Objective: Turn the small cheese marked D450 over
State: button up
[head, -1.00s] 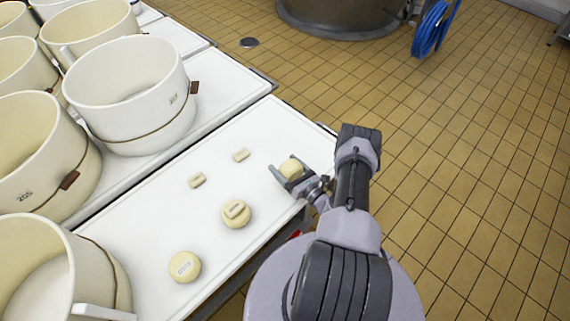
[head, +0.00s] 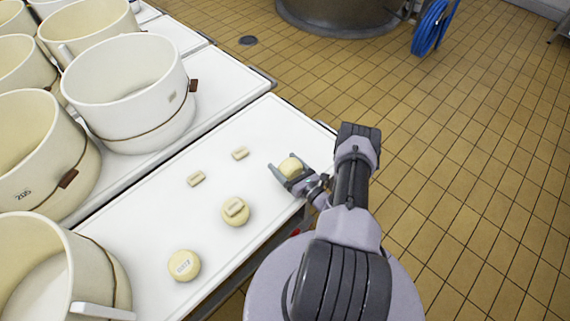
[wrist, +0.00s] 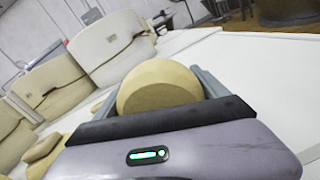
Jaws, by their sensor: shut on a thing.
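My gripper (head: 288,166) is shut on a small round, pale yellow cheese (head: 292,168), at the right edge of the white table. In the wrist view the cheese (wrist: 158,88) sits between the two grey fingers, with a plain round face towards the camera. No mark can be read on it, so I cannot tell whether it is D450. A second small cheese (head: 228,219) lies on the table with a small pale block (head: 235,207) on top. A third cheese (head: 184,267) lies nearer, its dark lettering on the upper face too small to read surely.
The white table (head: 150,225) carries two loose pale blocks, one on the left (head: 196,179) and one farther back (head: 240,153). Large cream tubs (head: 130,90) stand along the left. The table between blocks and gripper is clear. Tiled floor lies beyond the right edge.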

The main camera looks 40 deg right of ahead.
jog(key=shift+f+b, duration=0.55)
jog(key=shift+f, duration=0.05)
dwell(0.4)
jog(key=o, duration=1.9)
